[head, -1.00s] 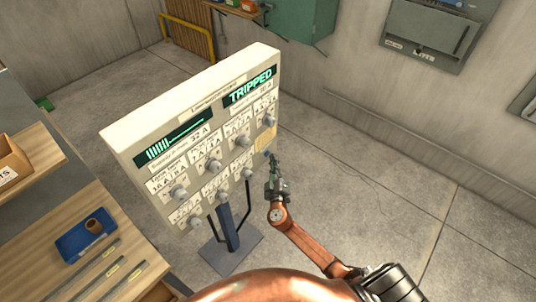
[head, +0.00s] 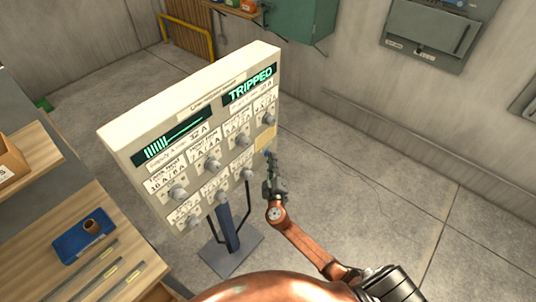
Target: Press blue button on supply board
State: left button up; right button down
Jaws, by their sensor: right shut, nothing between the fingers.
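The supply board (head: 136,136) is a cream panel on a dark stand. Its right display (head: 250,85) reads "TRIPPED" in green, and its left display (head: 172,137) shows green bars. Several grey knobs with white labels cover its face. My right gripper (head: 269,158) is shut and empty at the board's lower right edge, just below a yellowish label (head: 265,139). Its fingertips are at or very near the board's face; I cannot tell whether they touch. The blue button cannot be made out there and may be hidden behind the fingertips. My left gripper is not in view.
A wooden bench (head: 62,274) at the left holds a blue tray (head: 70,246) and flat metal bars. The stand's base plate (head: 232,258) rests on the concrete floor. Grey and green cabinets hang on the back wall. The floor right of the board is clear.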

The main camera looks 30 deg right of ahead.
jog(key=shift+w+a, duration=0.15)
jog(key=shift+w, duration=0.15)
jog(key=shift+s+b, duration=0.1)
jog(key=shift+b, duration=0.2)
dwell(0.3)
jog(key=shift+s+d, duration=0.35)
jog(key=shift+s, duration=0.4)
jog(key=s, duration=0.1)
jog(key=s+d+b, duration=0.1)
jog(key=s, duration=0.1)
jog(key=s+d, duration=0.1)
jog(key=shift+s, duration=0.3)
dwell(0.3)
